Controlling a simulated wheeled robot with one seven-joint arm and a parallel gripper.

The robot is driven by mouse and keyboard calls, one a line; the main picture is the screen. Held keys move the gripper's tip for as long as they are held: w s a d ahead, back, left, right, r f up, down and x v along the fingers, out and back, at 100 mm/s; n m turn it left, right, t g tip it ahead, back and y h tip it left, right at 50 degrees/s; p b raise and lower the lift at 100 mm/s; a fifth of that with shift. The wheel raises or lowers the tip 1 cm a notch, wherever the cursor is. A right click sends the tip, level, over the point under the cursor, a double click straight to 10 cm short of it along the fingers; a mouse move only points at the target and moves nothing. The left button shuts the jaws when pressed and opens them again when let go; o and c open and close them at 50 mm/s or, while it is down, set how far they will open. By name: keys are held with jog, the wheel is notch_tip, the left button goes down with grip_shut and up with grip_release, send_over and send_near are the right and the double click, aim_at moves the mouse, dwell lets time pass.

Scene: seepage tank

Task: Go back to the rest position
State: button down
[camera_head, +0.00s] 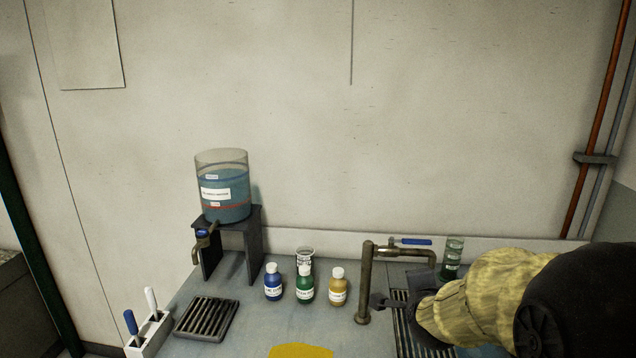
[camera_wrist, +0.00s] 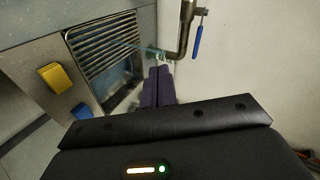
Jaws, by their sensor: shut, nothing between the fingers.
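My gripper (camera_head: 380,300) is at the right of the bench in the head view, low beside the pipe tap. Its dark fingers (camera_wrist: 158,84) are together and hold nothing in the wrist view. My arm reaches in from the right edge and hides part of the bench. The pipe tap (camera_head: 366,285) with a blue lever (camera_head: 411,241) stands just by the gripper; the tap also shows in the wrist view (camera_wrist: 186,30). A clear cylinder with dark greenish contents (camera_head: 452,259) stands behind the gripper, apart from its fingertips as far as I can tell.
A tank of blue liquid (camera_head: 224,195) stands on a dark stand (camera_head: 255,238) at left. Blue (camera_head: 273,284), green (camera_head: 305,287) and amber (camera_head: 337,290) bottles stand mid-bench before a beaker (camera_head: 304,256). A grate (camera_head: 207,318) and a tool holder (camera_head: 148,338) are front left. Space above is clear.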

jog(key=s+a+f+n+g+y+p, duration=0.1)
jog(key=s+a+f+n+g, duration=0.3)
jog(key=s+n, duration=0.5)
jog(key=s+a+f+n+g+y+p, duration=0.2)
jog(key=s+a+f+n+g, duration=0.1)
jog(key=s+n, duration=0.5)
jog(key=shift+s+a+f+n+g, duration=0.4)
jog(key=shift+f+g, duration=0.15)
jog(key=shift+g, duration=0.65)
jog(key=shift+w, duration=0.1)
